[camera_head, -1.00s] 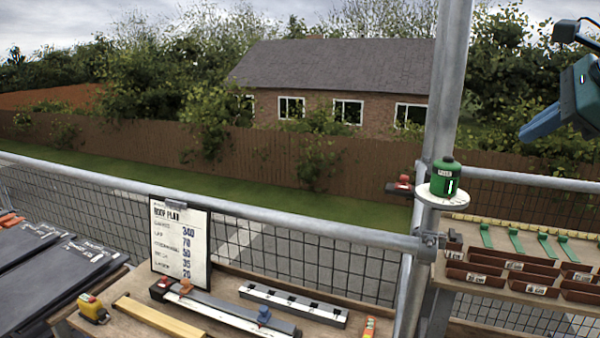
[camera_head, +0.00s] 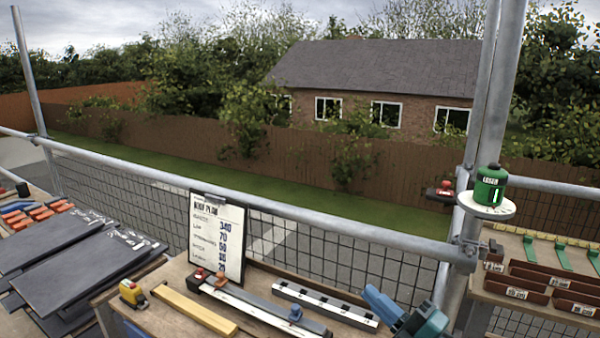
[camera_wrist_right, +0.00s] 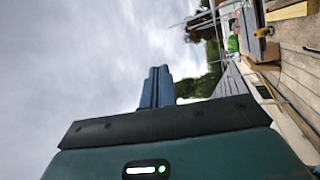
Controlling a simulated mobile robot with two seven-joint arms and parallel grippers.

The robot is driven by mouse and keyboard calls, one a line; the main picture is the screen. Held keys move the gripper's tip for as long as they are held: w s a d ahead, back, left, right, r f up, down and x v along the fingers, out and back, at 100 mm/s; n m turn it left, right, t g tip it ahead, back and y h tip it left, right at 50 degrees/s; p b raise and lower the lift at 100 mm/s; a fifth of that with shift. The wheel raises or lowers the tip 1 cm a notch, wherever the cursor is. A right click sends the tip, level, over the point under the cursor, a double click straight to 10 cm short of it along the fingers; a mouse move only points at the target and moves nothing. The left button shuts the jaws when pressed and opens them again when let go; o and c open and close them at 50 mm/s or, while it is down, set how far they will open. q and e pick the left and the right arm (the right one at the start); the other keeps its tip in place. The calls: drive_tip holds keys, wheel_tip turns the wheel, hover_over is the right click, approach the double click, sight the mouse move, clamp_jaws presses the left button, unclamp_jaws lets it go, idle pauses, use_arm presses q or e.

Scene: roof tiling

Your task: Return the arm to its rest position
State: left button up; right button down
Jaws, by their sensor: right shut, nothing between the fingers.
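My right gripper (camera_head: 370,291) shows at the lower right of the head view, its blue fingers pointing up and left from a teal body, in front of the bench's right end. In the right wrist view its two blue fingers (camera_wrist_right: 157,70) lie side by side, shut, with nothing between them, against grey sky. My left gripper cannot be made out in the head view.
A bench (camera_head: 180,270) carries a yellow tape measure (camera_head: 132,293), a yellow bar (camera_head: 195,312) and a plan board (camera_head: 216,238). Dark slates (camera_head: 85,275) lie at left. A green laser (camera_head: 489,187) stands on a post-side disc (camera_head: 487,208). Scaffold rails (camera_head: 290,213) run behind.

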drive_tip(key=s+d+f+m+h, duration=0.1)
drive_tip(key=s+f+m+h, duration=0.35)
drive_tip(key=f+m, duration=0.4)
drive_tip(key=s+d+f+m+h, duration=0.25)
drive_tip(key=f+m+h, duration=0.35)
drive_tip(key=f, duration=0.4)
drive_tip(key=s+a+f+m+g+h, duration=0.1)
drive_tip(key=s+f+m+g, duration=0.5)
drive_tip(key=s+f, duration=0.5)
drive_tip(key=s, duration=0.2)
drive_tip(key=shift+s+m, duration=0.35)
